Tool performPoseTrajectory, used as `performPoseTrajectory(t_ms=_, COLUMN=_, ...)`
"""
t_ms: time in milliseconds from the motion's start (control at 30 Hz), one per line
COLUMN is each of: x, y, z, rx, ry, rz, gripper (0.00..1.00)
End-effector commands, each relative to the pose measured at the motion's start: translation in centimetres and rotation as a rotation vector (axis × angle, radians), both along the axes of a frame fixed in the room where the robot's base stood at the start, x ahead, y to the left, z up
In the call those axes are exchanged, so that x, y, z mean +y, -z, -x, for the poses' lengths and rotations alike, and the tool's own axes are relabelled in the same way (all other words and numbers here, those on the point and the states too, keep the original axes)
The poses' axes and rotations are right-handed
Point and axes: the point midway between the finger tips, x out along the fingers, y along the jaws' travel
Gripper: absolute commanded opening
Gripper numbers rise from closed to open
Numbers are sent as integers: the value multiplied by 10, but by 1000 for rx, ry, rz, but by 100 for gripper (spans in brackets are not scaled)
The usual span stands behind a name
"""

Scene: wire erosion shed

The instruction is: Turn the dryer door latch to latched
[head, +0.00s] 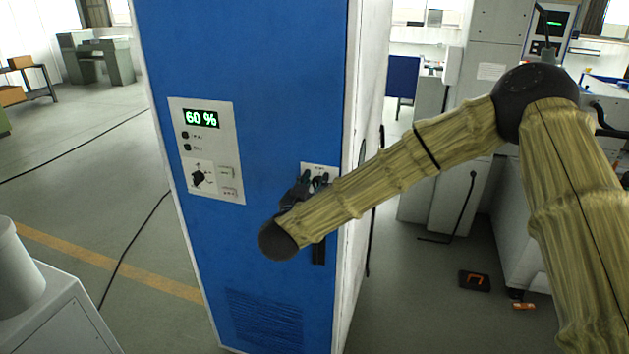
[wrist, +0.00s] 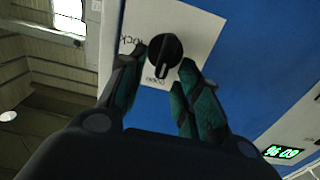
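The blue dryer cabinet (head: 255,90) stands in the middle of the head view. Its latch is a round black knob (wrist: 165,48) on a white plate (wrist: 200,30) in the wrist view. The knob's pale pointer mark is towards the label that seems to read "open"; another label, seemingly "lock", is at the left. My gripper (wrist: 160,66) is open, one finger on each side of the knob's lower part. I cannot tell whether the fingers touch it. In the head view my gripper (head: 308,184) is in front of the plate (head: 320,170), hiding the knob.
A control panel (head: 207,150) with a green 60 % display and a dial is left of the latch. A black vertical handle (head: 318,252) is below it. A grey machine (head: 55,310) stands at the lower left.

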Motion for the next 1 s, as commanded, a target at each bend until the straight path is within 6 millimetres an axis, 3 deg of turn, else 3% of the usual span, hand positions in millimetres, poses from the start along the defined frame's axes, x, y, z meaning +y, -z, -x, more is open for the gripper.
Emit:
performPoseTrajectory(t_ms=300, x=-1, y=0, z=-2, rx=0, ry=0, rz=0, gripper=32)
performPoseTrajectory(t_ms=500, x=-1, y=0, z=-2, rx=0, ry=0, rz=0, gripper=0)
performPoseTrajectory(t_ms=1000, x=-2, y=3, z=-1, rx=-29, ry=0, rz=-84, gripper=0)
